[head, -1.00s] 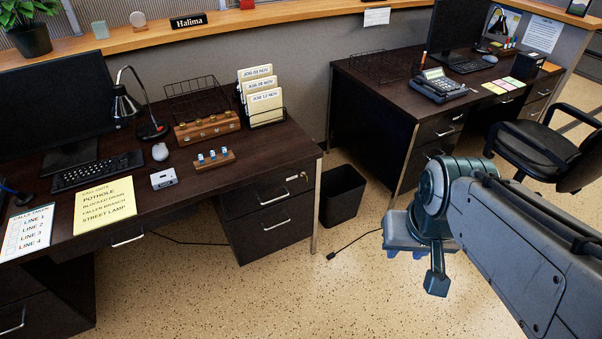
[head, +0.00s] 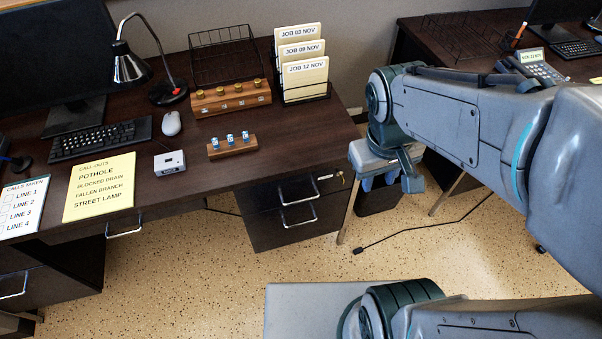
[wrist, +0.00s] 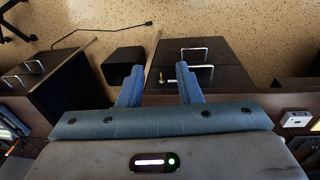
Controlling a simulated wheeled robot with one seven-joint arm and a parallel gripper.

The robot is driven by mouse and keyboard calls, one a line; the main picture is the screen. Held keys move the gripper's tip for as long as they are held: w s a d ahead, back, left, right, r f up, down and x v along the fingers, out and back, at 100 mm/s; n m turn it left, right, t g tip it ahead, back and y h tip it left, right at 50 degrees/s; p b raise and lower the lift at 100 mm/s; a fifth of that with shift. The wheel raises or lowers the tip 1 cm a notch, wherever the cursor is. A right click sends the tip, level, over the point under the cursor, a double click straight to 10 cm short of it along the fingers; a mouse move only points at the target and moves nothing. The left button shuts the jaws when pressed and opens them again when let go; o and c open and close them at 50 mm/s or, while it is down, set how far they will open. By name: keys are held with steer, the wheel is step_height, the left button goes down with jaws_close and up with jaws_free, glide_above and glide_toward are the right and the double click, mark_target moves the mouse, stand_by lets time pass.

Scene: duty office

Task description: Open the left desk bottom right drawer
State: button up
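The left desk (head: 150,200) fills the left and middle of the head view. Its right drawer unit has two dark drawers, both looking closed. The bottom right drawer (head: 285,229) has a silver bar handle (head: 299,220); this handle also shows in the wrist view (wrist: 194,49). The top drawer's handle (head: 297,196) is just above, with a key in the lock beside it. My gripper (head: 378,182) is right of the drawers in the head view, touching nothing. In the wrist view its blue fingers (wrist: 160,84) are spread apart with nothing between them.
A black waste bin (head: 378,200) stands beside the desk, partly hidden behind my gripper. A cable (head: 420,228) lies on the floor. A second desk (head: 415,40) is at the right. The floor before the drawers is clear. Card files (head: 303,65) stand on the desk.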

steer(key=w+a+f+n+g+h+b, duration=0.1)
steer(key=w+f+n+g+h+b, duration=0.15)
steer(key=f+n, duration=0.4)
steer(key=w+a+f+n+g+h+b, duration=0.1)
steer(key=a+f+n+h+b, duration=0.2)
steer(key=f, duration=0.6)
steer(key=n+t+h+b, duration=0.3)
steer(key=n+t+b, duration=1.6)
steer(key=n, duration=1.5)
glide_toward(304, 222)
steer(key=shift+t, duration=0.25)
steer(key=x, duration=0.6)
steer(key=f+b+x, duration=0.1)
steer(key=x, duration=0.3)
steer(key=shift+w+d, duration=0.1)
steer(key=shift+w, duration=0.05)
jaws_close()
